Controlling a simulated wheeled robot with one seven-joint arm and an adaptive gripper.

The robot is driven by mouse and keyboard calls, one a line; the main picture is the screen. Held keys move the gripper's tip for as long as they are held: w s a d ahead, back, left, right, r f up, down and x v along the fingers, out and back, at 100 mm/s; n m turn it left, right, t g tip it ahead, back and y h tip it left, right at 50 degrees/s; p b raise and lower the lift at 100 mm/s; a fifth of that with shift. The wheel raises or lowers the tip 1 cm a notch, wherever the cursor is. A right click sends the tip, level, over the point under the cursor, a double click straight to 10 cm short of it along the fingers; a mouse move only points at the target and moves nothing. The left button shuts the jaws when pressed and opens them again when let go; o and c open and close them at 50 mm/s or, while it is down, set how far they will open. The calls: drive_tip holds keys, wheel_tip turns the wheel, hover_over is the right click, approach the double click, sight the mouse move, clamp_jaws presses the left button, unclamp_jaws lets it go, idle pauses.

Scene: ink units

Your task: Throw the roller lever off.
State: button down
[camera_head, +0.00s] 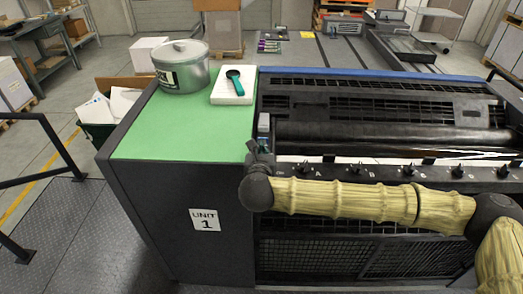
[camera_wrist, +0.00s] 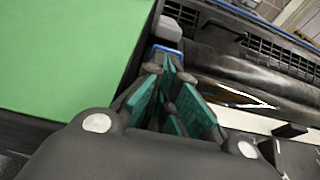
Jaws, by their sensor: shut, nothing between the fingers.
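What appears to be the roller lever is a small grey upright piece (camera_head: 263,123) at the left end of the black roller, beside the green top. In the wrist view a rounded grey end (camera_wrist: 176,27) shows just beyond my fingers, with a blue part below it. My gripper (camera_head: 261,148) is right in front of this piece in the head view. In the wrist view its teal-padded fingers (camera_wrist: 170,72) are shut with nothing between them. I cannot tell whether the fingertips touch the lever. The lever's lower part is hidden by my gripper.
The green top (camera_head: 180,135) holds a metal pot (camera_head: 182,72) and a white tray (camera_head: 232,94) with a teal-handled tool (camera_head: 236,82). The black roller (camera_head: 380,133) lies to the right, with a row of knobs (camera_head: 357,166) in front, partly behind my arm.

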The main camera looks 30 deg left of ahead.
drive_tip(key=shift+r, duration=0.15)
drive_tip(key=shift+s+d, duration=0.1)
drive_tip(key=shift+d, duration=0.1)
drive_tip(key=r+b+v, duration=0.1)
drive_tip(key=v, duration=1.2)
drive_tip(key=shift+s, duration=0.25)
drive_tip(key=shift+r, duration=0.15)
drive_tip(key=shift+a, duration=0.1)
